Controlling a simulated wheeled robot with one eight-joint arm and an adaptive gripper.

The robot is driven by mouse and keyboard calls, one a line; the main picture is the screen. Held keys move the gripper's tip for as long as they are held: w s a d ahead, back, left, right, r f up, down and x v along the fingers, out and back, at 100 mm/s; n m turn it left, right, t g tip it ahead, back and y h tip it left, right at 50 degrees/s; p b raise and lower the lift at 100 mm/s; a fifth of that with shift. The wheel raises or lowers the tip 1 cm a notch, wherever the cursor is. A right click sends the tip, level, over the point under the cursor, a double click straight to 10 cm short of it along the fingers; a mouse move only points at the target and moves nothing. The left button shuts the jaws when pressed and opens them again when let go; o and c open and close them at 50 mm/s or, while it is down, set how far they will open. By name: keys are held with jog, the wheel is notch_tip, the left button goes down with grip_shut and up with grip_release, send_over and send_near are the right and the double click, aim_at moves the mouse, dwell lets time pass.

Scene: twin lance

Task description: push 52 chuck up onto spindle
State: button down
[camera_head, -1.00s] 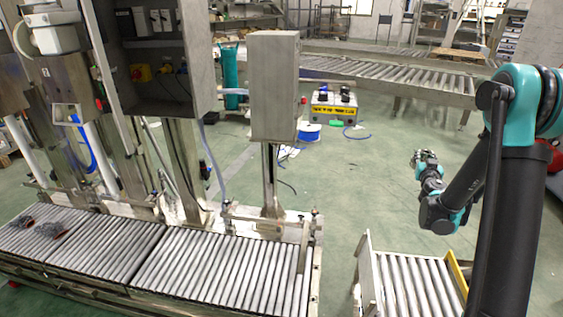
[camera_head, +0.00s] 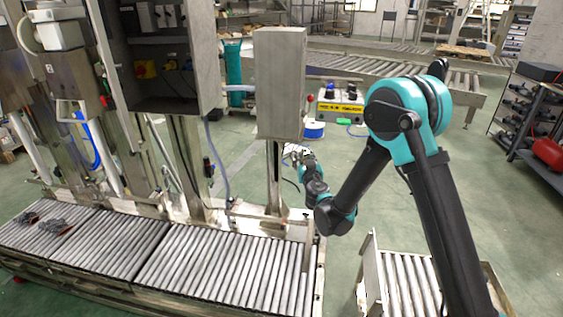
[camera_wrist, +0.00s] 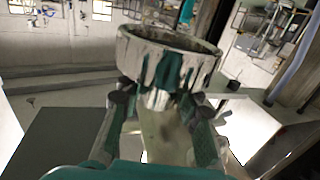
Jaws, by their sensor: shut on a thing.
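In the wrist view my gripper (camera_wrist: 162,100) is shut on a round, hollow metal chuck (camera_wrist: 132,52) with worn teal paint. Its open end faces up and away from the palm, and its lower part sits between the two fingers. In the head view my gripper (camera_head: 300,157) is small, just right of the post under the grey box. The chuck is too small there to tell apart clearly. I cannot pick out the spindle in either view.
A grey box (camera_head: 280,82) on a metal post (camera_head: 275,185) stands close left of my gripper. Roller conveyors (camera_head: 225,268) run below left, with a shorter roller section (camera_head: 408,285) below right. A yellow-labelled unit (camera_head: 340,104) stands behind.

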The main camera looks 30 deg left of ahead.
aim_at(282, 148)
jog(key=s+a+n+y, duration=0.1)
jog(key=s+a, duration=0.5)
jog(key=shift+s+a+f+g, duration=0.3)
jog(key=shift+s+g, duration=0.05)
jog(key=shift+g, duration=0.05)
jog(key=shift+y, duration=0.3)
jog(key=shift+r+n+g+y, duration=0.3)
jog(key=shift+r+n+g, duration=0.1)
jog(key=shift+r, duration=0.7)
jog(key=shift+d+r, duration=0.1)
jog(key=shift+r, duration=1.7)
dwell(0.5)
jog(key=c, duration=1)
grip_release()
